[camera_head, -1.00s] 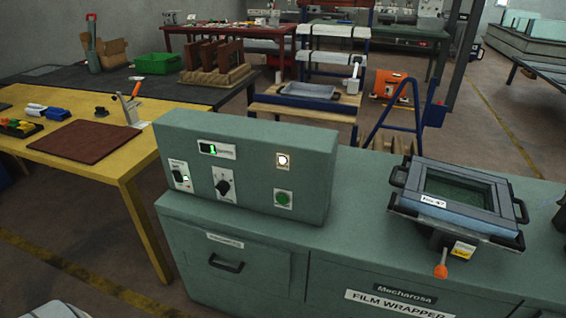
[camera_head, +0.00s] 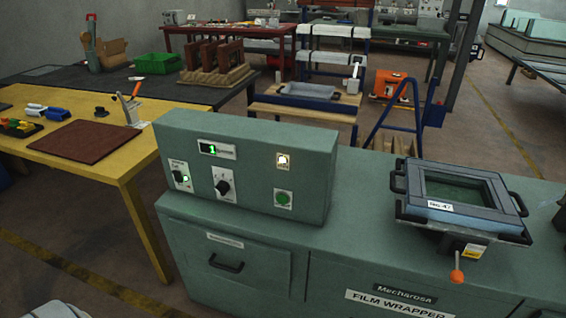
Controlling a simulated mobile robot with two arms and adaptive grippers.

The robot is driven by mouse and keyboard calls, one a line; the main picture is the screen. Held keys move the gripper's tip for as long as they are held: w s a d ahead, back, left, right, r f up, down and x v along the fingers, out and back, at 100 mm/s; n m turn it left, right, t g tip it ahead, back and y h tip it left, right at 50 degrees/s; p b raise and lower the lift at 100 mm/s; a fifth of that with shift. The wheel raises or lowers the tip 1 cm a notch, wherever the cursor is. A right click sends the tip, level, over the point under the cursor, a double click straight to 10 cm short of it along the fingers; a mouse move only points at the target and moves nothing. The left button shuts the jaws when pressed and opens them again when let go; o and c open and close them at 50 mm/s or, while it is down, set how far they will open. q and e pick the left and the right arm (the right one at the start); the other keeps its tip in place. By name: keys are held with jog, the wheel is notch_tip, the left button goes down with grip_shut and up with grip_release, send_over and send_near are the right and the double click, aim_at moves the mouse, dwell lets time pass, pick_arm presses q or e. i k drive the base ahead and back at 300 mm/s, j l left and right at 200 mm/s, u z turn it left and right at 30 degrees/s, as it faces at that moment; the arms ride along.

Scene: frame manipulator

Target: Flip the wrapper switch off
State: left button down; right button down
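The film wrapper (camera_head: 230,279) is a green cabinet with a raised control panel (camera_head: 250,150) at its back left. On the panel's left side is a small black switch (camera_head: 180,177) on a white plate, with a green glow on it. To its right is a black rotary knob (camera_head: 223,187). Above them a small display (camera_head: 209,149) shows a lit green digit. A lit white indicator (camera_head: 283,161) and a green round button (camera_head: 283,198) are on the right of the panel. Neither gripper can be made out in view, and nothing touches the switch.
A dark frame (camera_head: 462,216) with handles and an orange-knobbed lever (camera_head: 456,276) sits on the cabinet top at right. A yellow table (camera_head: 118,171) with a brown mat stands at left. The space in front of the panel is clear.

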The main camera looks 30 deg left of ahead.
aim_at(178, 178)
jog(key=u, duration=1.75)
